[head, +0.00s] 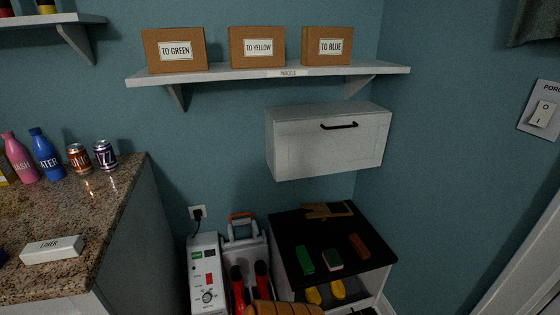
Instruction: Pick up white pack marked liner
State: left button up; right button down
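A white pack marked "LINER" (52,250) lies flat on the granite counter (110,215) at the lower left of the head view, close to the counter's front corner. Nothing covers it. Neither of my grippers can be made out in this view.
Bottles and cans, including a blue bottle (46,154) and a can (105,155), stand at the back of the counter. A black-topped cabinet (345,270) with small blocks stands right. A shelf (250,72) holds three cardboard boxes. A white wall cabinet (328,145) hangs below it.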

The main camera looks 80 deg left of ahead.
aim_at(57, 250)
jog(key=k+u, duration=0.15)
jog(key=u, duration=4.15)
